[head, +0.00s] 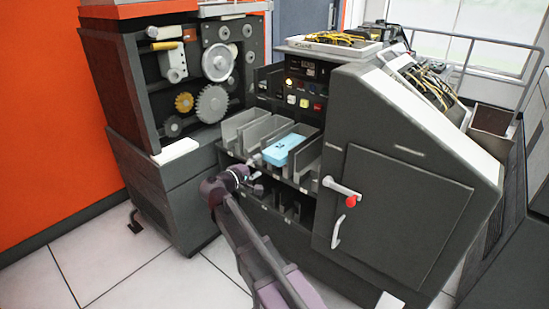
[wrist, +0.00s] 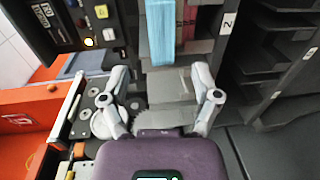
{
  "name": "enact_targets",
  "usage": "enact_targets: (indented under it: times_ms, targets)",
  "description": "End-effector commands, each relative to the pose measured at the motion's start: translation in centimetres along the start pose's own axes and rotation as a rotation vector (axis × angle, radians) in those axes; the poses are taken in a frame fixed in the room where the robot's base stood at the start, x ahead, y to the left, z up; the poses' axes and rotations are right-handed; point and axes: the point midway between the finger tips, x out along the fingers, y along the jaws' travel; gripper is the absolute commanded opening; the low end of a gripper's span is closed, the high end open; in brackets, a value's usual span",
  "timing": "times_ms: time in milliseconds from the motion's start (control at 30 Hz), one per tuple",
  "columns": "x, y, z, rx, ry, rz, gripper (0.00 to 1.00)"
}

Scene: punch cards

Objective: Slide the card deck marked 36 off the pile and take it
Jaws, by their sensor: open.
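A light blue card deck (head: 285,149) lies in one of the stacker pockets at the front of the dark machine, its front end toward my gripper. A small dark mark shows on it, too small to read. In the wrist view the blue deck (wrist: 160,32) is at the top middle, beyond the fingers. My gripper (head: 256,175) is just in front of the pockets, near the deck's front end. In the wrist view my gripper (wrist: 162,92) has its two fingers spread wide with nothing between them. What lies under the deck is mostly hidden.
Grey pocket dividers (head: 262,131) stand on both sides of the deck. A red-knobbed handle (head: 350,200) sticks out on the right near the cabinet door (head: 395,215). Gears (head: 212,103) are exposed at the left. The tiled floor in front (head: 110,265) is clear.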

Motion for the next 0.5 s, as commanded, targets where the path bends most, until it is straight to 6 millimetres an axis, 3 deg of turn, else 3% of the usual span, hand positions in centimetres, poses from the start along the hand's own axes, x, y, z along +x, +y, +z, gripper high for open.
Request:
enact_targets:
  times_ms: [500]
  targets:
    - [4.4, -0.1, -0.1, 0.000, 0.001, 0.000, 0.80]
